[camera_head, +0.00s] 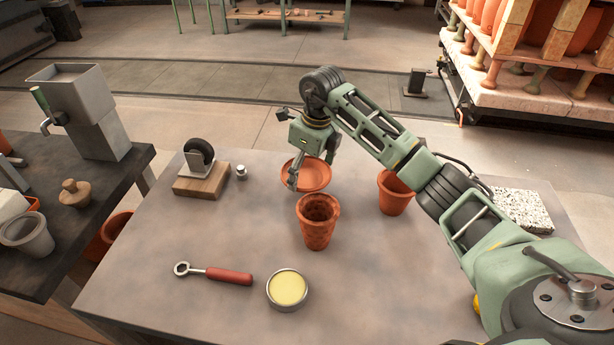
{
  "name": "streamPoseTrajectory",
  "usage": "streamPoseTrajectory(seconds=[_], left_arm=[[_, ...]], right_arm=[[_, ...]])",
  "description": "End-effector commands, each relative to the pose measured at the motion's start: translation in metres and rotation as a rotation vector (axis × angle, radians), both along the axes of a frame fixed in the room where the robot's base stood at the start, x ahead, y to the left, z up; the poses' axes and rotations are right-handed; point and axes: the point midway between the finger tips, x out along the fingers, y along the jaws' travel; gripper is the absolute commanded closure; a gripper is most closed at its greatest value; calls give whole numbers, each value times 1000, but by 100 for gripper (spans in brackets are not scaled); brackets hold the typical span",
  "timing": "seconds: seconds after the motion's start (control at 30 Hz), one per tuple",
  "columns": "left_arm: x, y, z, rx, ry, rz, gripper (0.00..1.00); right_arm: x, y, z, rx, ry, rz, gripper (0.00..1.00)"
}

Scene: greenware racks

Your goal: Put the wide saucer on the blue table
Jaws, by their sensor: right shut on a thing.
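The wide saucer (312,175) is a shallow terracotta dish near the far edge of the grey-brown table (190,255). My right gripper (293,182) reaches down to the saucer's left rim and is shut on it. The saucer looks about level; I cannot tell whether it touches the tabletop or hangs just above it. My left gripper is not in view. No table that looks clearly blue is in view.
A terracotta pot (317,225) stands just in front of the saucer, another pot (393,195) to its right. A caster on a wooden block (201,186), red-handled wrench (228,275), yellow tin (287,289) and speckled slab (523,210) share the table. A dark table (70,245) stands left.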

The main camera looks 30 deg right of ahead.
Motion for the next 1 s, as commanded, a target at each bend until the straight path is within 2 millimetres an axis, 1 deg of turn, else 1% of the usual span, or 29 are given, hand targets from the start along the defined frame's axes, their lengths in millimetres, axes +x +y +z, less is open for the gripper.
streamPoseTrajectory(seconds=[0.1, 0.2, 0.43, 0.57, 0.6, 0.67, 1.0], left_arm=[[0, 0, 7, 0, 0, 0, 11], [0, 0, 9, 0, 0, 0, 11], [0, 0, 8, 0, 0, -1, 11], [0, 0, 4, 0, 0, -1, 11], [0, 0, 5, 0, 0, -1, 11], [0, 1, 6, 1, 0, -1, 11], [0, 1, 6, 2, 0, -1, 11]], right_arm=[[-1, 1, -17, 2, 4, 1, 40], [-1, 1, -28, 2, 1, 0, 40], [0, 0, -30, 0, -1, 1, 40], [0, 0, -34, 1, 0, 1, 40], [-1, 0, -33, 1, 0, 1, 4], [-1, 0, -33, 1, 0, 1, 0], [-1, 0, -32, 1, 0, 1, 0]])
